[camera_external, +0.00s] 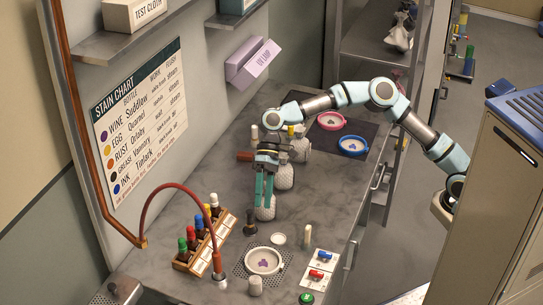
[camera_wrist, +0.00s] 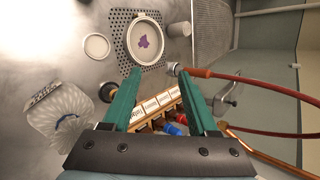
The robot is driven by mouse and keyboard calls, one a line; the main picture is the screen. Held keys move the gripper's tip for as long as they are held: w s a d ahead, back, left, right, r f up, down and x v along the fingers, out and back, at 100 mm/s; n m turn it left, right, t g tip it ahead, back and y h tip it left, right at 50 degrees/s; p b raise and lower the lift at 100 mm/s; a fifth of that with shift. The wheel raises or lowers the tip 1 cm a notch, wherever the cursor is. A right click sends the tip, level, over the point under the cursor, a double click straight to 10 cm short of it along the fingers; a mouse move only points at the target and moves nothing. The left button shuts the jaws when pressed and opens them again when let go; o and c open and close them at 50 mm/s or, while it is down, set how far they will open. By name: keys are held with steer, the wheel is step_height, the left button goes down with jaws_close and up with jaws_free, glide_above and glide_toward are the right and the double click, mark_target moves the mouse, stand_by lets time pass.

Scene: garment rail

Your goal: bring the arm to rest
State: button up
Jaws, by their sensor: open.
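My arm reaches in from the right over the grey counter (camera_external: 215,185), with its elbow raised. My gripper (camera_external: 263,203) points down above the counter, right of and behind the bottle rack (camera_external: 187,264). In the wrist view my gripper (camera_wrist: 160,80) has its two green fingers spread apart, with nothing held between them. The rack (camera_wrist: 155,105) with white labels shows beyond and between the fingers. A patterned pale jar (camera_wrist: 60,115) is left of the fingers, and another patterned jar (camera_external: 284,177) stands just behind them in the external view. Whether the fingers touch anything below cannot be told.
A white hoop with a purple stain (camera_external: 263,261) lies on a perforated plate. A red hose (camera_external: 183,187) arches by the rack. A switch panel (camera_external: 319,270) is at the front right. A stain chart (camera_external: 140,120) hangs behind.

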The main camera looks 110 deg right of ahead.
steer(key=s+a+f+n+g+h+p, duration=0.1)
steer(key=s+a+n, duration=0.15)
steer(key=a, duration=0.35)
steer(key=s+a+f+n+g+h, duration=0.1)
steer(key=a+n, duration=0.2)
steer(key=a, duration=0.4)
steer(key=s+a+f+n+h, duration=0.1)
steer(key=s, duration=0.2)
steer(key=s+a+f+n+g+h, duration=0.1)
steer(key=s+f, duration=0.1)
steer(key=s, duration=0.2)
steer(key=s+a+f+n+h+p, duration=0.1)
steer(key=s+a+f, duration=0.1)
steer(key=s, duration=0.2)
steer(key=shift+s+f+g+h, duration=0.15)
steer(key=shift+s+g+h, duration=0.15)
steer(key=shift+g, duration=0.1)
steer(key=s+d+h, duration=0.1)
steer(key=s, duration=0.9)
steer(key=s+d+f+h+p, duration=0.1)
steer(key=s+d, duration=0.1)
steer(key=s, duration=0.7)
steer(key=shift+s+d+f+n+t, duration=0.2)
steer(key=shift+s+d+n+t, duration=0.1)
steer(key=shift+s+n, duration=0.15)
